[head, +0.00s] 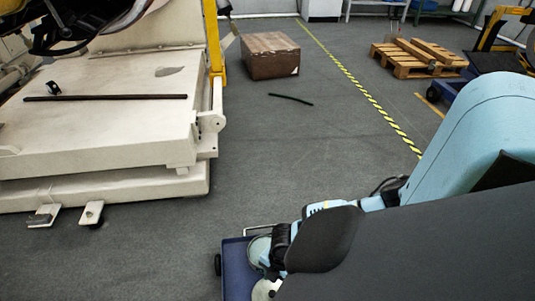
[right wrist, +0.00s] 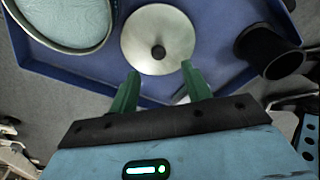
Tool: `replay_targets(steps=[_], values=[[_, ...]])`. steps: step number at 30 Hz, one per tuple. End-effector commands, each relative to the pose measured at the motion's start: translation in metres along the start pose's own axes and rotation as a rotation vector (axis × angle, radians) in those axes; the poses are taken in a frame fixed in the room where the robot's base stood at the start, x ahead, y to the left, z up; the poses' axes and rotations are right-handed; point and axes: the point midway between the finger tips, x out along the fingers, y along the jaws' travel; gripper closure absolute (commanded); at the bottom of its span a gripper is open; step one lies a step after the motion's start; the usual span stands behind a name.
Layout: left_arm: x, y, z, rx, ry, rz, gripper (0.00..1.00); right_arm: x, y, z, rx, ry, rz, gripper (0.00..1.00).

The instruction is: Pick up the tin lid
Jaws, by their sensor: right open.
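The tin lid (right wrist: 157,28) is a round, dull silver disc with a small black knob at its middle. In the right wrist view it lies in a blue tray-like top (right wrist: 60,70). My right gripper (right wrist: 160,71) has two green fingers, spread apart and empty. Their tips are at the near edge of the lid, one to each side, with the knob beyond them; I cannot tell whether they touch it. In the head view my arm covers much of this spot, and a pale disc edge (head: 262,290) shows beside it. My left gripper is not in view.
A grey-rimmed round container (right wrist: 65,22) is left of the lid and a black cup-like piece (right wrist: 268,50) is right of it.

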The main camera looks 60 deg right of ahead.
Motion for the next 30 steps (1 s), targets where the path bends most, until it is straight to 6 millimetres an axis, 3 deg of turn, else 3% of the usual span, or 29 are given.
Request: replay_targets(steps=[4, 11, 19, 30], values=[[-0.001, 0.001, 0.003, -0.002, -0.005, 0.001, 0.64, 0.003, 0.0, 0.0, 0.0, 0.0, 0.0, 0.52], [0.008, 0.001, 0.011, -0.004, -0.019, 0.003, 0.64, 0.026, 0.0, -0.001, 0.0, 0.001, 0.001, 0.52], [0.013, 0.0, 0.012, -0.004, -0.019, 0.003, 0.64, 0.032, 0.001, -0.001, 0.0, 0.001, 0.001, 0.52], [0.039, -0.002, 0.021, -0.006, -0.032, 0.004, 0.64, 0.077, 0.003, -0.001, 0.0, 0.001, 0.0, 0.52]])
